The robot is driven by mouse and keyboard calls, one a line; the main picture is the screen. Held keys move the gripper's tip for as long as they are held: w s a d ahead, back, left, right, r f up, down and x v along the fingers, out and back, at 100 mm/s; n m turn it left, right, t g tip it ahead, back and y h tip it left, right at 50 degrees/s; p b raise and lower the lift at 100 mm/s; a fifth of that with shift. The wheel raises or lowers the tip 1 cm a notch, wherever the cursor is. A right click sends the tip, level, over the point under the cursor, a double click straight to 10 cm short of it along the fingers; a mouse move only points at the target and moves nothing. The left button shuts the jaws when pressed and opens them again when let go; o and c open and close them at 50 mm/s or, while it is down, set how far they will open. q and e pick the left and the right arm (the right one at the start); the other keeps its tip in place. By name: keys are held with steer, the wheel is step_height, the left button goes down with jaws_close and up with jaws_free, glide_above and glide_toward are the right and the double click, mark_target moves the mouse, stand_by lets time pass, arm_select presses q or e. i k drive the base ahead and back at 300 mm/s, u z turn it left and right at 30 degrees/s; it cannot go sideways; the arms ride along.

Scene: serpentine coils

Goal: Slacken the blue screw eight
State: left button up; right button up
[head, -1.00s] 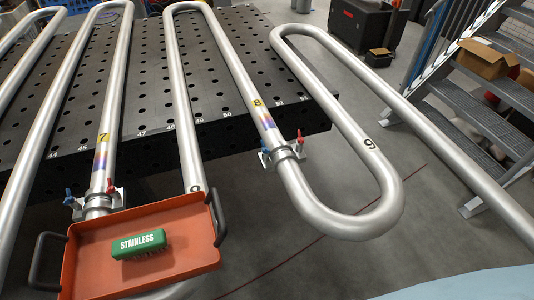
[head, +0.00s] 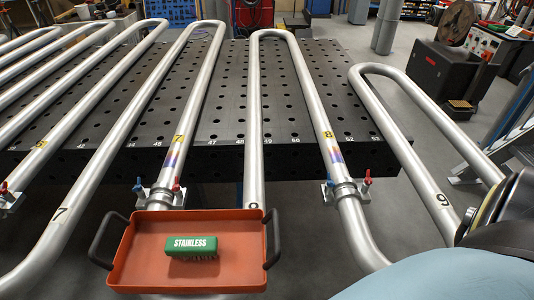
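The blue screw (head: 330,183) sits on the left side of the clamp (head: 346,191) around the silver tube with the yellow 8 tag (head: 328,134). A red screw (head: 367,178) sits on that clamp's right side. Both are small here, and I cannot tell how tight the blue one is. Neither of my grippers shows in the head view. Part of my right arm fills the lower right corner, in front of the lower end of the tube marked 9.
An orange tray (head: 128,262) with black handles holds a green STAINLESS brush (head: 191,246) at the front. A blue and a red screw also flank the clamp at tag 7 (head: 160,197). The perforated black table (head: 222,120) lies behind, under several looped tubes.

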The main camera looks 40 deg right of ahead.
mark_target(329, 182)
steer(key=u, duration=0.75)
steer(key=k, duration=1)
steer(key=z, duration=0.85)
